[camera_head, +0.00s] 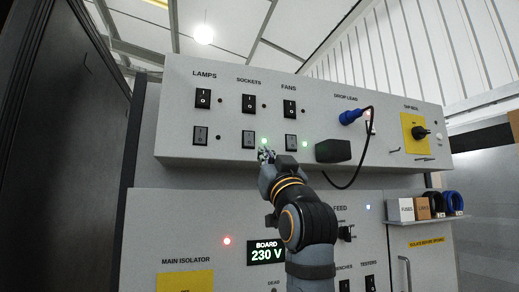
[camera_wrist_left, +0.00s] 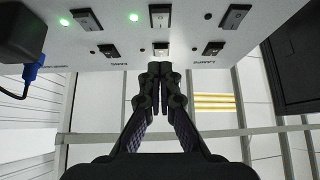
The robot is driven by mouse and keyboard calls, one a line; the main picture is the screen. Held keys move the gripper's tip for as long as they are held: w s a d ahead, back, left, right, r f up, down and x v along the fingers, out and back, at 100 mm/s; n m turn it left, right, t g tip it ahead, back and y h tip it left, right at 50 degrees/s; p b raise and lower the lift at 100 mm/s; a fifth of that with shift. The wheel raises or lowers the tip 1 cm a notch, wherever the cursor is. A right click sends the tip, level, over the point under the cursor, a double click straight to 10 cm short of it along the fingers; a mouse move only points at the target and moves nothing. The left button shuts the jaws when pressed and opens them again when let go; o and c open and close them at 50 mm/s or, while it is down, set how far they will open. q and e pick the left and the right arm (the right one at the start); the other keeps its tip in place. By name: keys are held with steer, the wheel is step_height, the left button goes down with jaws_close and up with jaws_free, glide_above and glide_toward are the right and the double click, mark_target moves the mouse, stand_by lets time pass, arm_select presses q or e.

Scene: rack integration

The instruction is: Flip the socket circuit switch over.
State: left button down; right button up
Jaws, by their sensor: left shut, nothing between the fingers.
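In the left wrist view, which is upside down, the upper one (camera_wrist_left: 160,48) is nearer the fingers and the lower one (camera_wrist_left: 160,15) is farther up the picture. My left gripper (camera_head: 266,155) is shut and empty, its tips just below and right of the lower switch in the head view. I cannot tell whether they touch the panel. My right gripper is not in view.
LAMPS switches (camera_head: 203,98) and FANS switches (camera_head: 290,108) flank the sockets column. A black box (camera_head: 333,151) and a blue plug (camera_head: 351,116) with a hanging cable are to the right. A yellow-plated rotary knob (camera_head: 420,132) is farther right.

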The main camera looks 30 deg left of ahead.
mark_target(249, 139)
arm_select(q)
steer(key=p+x, duration=0.2)
steer(key=x, duration=0.1)
steer(key=f+p+x, duration=0.1)
steer(key=p+x, duration=0.1)
steer(key=x, duration=0.2)
steer(key=a+p+x, duration=0.1)
steer(key=p+x, duration=0.1)
steer(key=x, duration=0.2)
steer(key=shift+w+f, duration=0.15)
steer(key=shift+w, duration=0.05)
steer(key=shift+w+a+f+p, duration=0.35)
steer(key=shift+w+a+p, duration=0.05)
steer(key=shift+w+a, duration=0.05)
steer(key=shift+d, duration=0.1)
